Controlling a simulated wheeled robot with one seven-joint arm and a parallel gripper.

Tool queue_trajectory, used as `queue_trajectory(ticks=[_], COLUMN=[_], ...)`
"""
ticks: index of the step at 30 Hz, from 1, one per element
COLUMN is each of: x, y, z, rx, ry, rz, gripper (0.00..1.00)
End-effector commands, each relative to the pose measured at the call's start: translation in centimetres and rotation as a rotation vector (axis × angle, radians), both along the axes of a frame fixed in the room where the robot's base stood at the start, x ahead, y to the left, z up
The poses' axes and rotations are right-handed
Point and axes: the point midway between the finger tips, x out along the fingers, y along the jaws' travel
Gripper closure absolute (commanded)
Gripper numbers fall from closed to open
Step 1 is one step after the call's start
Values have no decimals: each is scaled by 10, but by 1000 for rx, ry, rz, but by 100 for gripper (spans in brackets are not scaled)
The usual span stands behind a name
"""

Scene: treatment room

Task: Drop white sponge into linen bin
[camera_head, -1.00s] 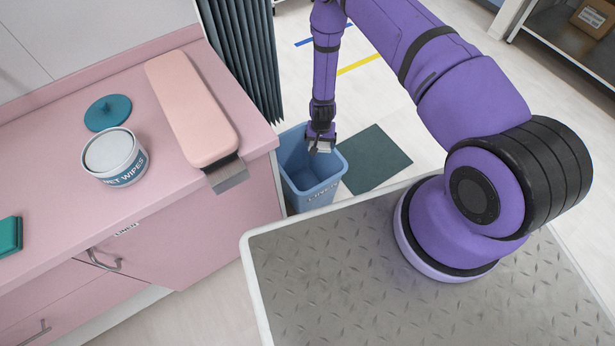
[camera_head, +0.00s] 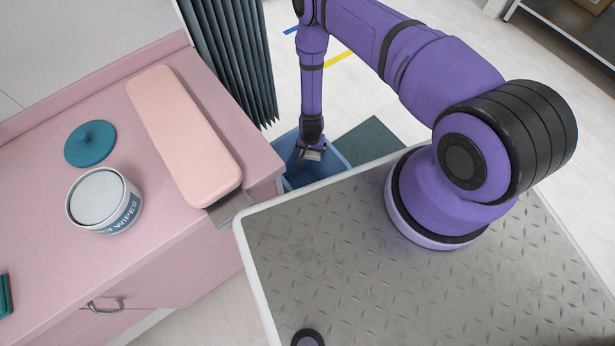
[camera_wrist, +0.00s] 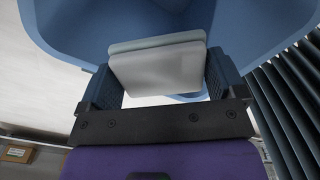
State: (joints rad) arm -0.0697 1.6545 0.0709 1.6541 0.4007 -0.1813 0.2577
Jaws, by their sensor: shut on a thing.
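The white sponge (camera_wrist: 160,66) is held between the two fingers of my gripper (camera_wrist: 165,85) in the wrist view. The blue linen bin (camera_wrist: 75,28) fills the background behind it there. In the head view, the linen bin (camera_head: 334,163) stands on the floor between the pink counter and my base platform, its front partly hidden by the platform. My gripper (camera_head: 312,154) points down over the bin's opening. The sponge shows only as a small pale patch at the fingertips in the head view. How far the sponge is below or above the rim is hard to tell.
A pink counter (camera_head: 60,215) is at left, with a wet wipes tub (camera_head: 100,200), a teal lid (camera_head: 90,143) and a padded pink armrest (camera_head: 185,135). A grey-green curtain (camera_head: 232,60) hangs behind the bin. A dark green mat (camera_head: 372,142) lies beside it.

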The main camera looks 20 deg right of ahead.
Motion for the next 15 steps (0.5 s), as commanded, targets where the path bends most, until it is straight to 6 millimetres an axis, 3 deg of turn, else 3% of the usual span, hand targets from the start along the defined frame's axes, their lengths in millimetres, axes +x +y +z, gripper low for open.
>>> queue_trajectory(ticks=[15], x=[-1], y=[0], z=[-49], rx=[1], ry=[1], rz=[1], gripper=[40])
